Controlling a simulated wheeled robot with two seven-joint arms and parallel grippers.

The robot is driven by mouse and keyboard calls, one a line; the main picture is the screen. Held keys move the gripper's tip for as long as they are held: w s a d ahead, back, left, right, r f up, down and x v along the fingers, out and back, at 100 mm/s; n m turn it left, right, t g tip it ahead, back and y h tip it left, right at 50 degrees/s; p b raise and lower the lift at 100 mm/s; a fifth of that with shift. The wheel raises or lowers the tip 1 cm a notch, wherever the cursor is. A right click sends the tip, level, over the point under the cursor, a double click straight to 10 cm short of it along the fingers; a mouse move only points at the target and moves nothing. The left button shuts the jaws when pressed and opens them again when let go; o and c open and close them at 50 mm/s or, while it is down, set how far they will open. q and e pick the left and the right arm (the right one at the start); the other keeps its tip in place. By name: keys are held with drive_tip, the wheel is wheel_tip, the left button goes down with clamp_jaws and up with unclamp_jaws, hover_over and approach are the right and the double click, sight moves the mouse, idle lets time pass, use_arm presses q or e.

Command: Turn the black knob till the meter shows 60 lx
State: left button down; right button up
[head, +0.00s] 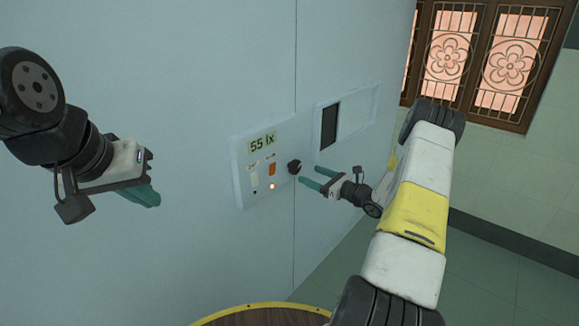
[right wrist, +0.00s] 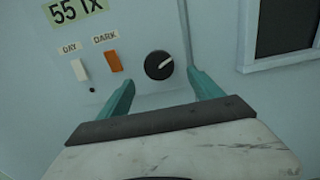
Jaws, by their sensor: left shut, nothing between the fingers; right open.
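The black knob (head: 294,167) sits on the right side of a pale panel (head: 240,160) on the wall. In the right wrist view the knob (right wrist: 159,65) has a white pointer line aimed to the upper right. The meter (head: 262,143) above reads 55 lx; it also shows in the right wrist view (right wrist: 75,10), cut off at the top. My right gripper (head: 310,175) is open, just in front of the knob. In the right wrist view the knob lies beyond and between its teal fingertips (right wrist: 163,85), seemingly not gripped. My left gripper (head: 155,200) is shut and empty, well left of the panel.
A white switch labelled DAY (right wrist: 79,70) and an orange switch labelled DARK (right wrist: 114,61) are left of the knob. A lit lamp (head: 272,186) is below them. A framed dark opening (head: 330,125) is to the right. A round wooden table (head: 265,318) is below.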

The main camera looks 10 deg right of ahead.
drive_tip(key=x, duration=0.6)
drive_tip(key=c, duration=1.4)
drive_tip(key=shift+o, duration=0.3)
drive_tip(key=shift+n, duration=1)
drive_tip(key=o, duration=1.3)
drive_tip(key=shift+o, duration=0.2)
approach(297, 169)
drive_tip(key=shift+w+a, duration=0.1)
drive_tip(key=shift+w, duration=0.25)
